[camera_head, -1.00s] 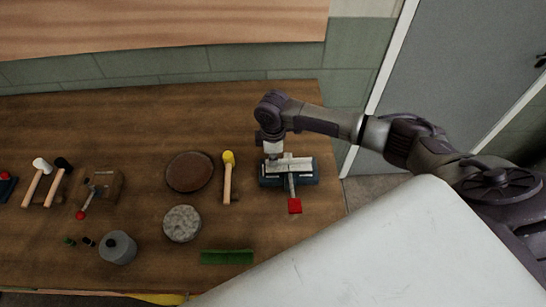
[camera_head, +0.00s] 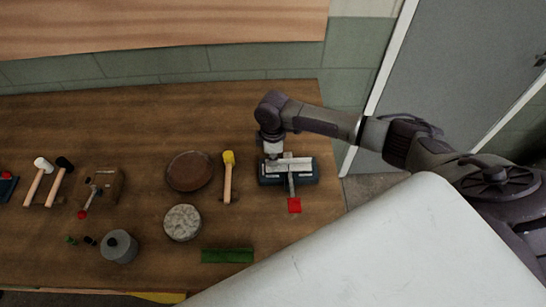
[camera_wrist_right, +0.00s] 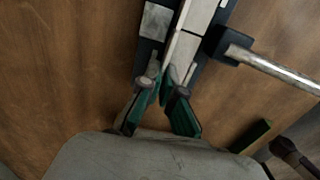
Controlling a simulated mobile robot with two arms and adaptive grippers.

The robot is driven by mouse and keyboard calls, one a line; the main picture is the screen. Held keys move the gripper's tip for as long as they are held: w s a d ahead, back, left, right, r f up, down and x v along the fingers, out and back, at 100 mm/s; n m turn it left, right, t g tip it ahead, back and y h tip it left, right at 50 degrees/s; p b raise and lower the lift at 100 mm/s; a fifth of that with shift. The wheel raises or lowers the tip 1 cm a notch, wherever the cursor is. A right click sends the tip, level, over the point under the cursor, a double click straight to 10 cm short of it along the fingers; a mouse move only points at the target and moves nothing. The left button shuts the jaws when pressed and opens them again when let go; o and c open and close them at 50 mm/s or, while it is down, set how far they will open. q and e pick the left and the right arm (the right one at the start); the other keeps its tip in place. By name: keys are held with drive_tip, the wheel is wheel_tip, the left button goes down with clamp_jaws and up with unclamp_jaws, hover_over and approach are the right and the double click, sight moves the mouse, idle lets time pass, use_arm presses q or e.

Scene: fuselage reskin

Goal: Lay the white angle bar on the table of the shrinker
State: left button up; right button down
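The shrinker (camera_head: 306,179) is a dark blue tool on the right part of the bench, with a lever ending in a red grip (camera_head: 294,205). The white angle bar (camera_head: 296,161) lies across its top, level as far as I can see. In the right wrist view the bar (camera_wrist_right: 188,37) runs away from my fingers along the shrinker. My right gripper (camera_head: 271,154) is at the bar's left end. In the wrist view its green-padded fingers (camera_wrist_right: 165,85) close around the near end of the bar. Whether the bar fully rests on the shrinker is hard to tell. My left gripper is not in view.
A yellow-headed mallet (camera_head: 228,178), a brown disc (camera_head: 189,171) and a grey round pad (camera_head: 183,222) lie left of the shrinker. A green strip (camera_head: 227,255) lies near the front edge. More hammers and tools stand further left. The bench behind the discs is clear.

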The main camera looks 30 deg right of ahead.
drive_tip(key=shift+f, duration=0.55)
drive_tip(key=c, duration=1.2)
unclamp_jaws()
drive_tip(key=shift+c, duration=0.2)
wheel_tip(320, 180, up, 12)
